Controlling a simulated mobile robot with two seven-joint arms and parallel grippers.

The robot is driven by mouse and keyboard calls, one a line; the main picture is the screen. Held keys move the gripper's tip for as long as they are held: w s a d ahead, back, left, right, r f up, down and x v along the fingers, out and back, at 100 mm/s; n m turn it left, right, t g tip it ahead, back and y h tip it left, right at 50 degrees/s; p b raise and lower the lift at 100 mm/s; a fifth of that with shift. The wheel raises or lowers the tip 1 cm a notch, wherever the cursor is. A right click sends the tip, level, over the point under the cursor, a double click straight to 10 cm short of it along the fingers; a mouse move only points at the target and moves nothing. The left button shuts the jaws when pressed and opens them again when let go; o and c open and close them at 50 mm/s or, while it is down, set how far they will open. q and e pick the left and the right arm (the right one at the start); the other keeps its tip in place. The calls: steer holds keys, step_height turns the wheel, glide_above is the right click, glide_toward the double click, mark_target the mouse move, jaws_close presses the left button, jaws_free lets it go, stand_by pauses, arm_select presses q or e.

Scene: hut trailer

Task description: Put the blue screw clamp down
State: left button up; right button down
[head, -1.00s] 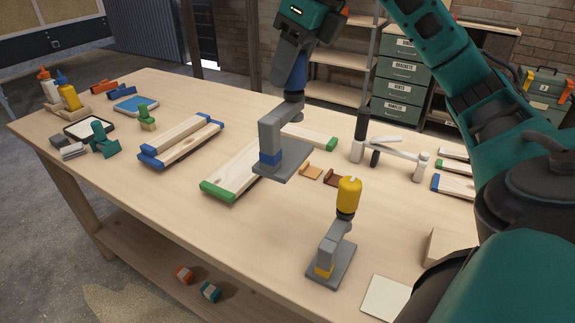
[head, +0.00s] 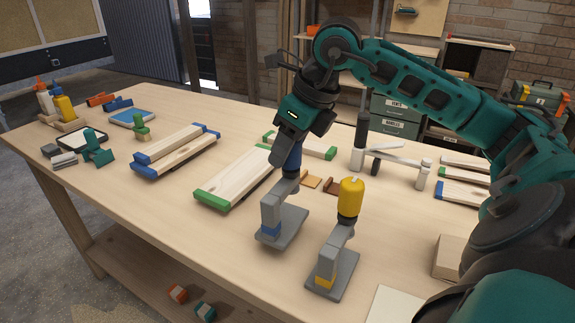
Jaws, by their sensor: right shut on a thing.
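The blue screw clamp (head: 272,212) is grey with a blue band and a blue handle, and it is upright. My right gripper (head: 290,150) is shut on its blue handle from above, and the fingers hide part of the handle. The clamp's flat grey base is at or just above the tabletop (head: 180,213); I cannot tell whether it touches. My left gripper is not in view.
A yellow screw clamp (head: 349,200) stands close by at the front right. Green-ended boards (head: 235,180) lie to the left and small brown blocks (head: 310,182) behind. A white and black clamp-like tool (head: 392,158) stands at the back right.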

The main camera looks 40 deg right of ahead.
mark_target(287, 163)
steer(key=shift+f+b, duration=0.35)
steer(key=shift+f, duration=1.2)
steer(key=c, duration=1.1)
jaws_free()
steer(key=shift+f, duration=0.2)
steer(key=o, duration=0.5)
steer(key=shift+r, duration=0.1)
steer(key=v, duration=1.2)
steer(key=shift+r, duration=0.1)
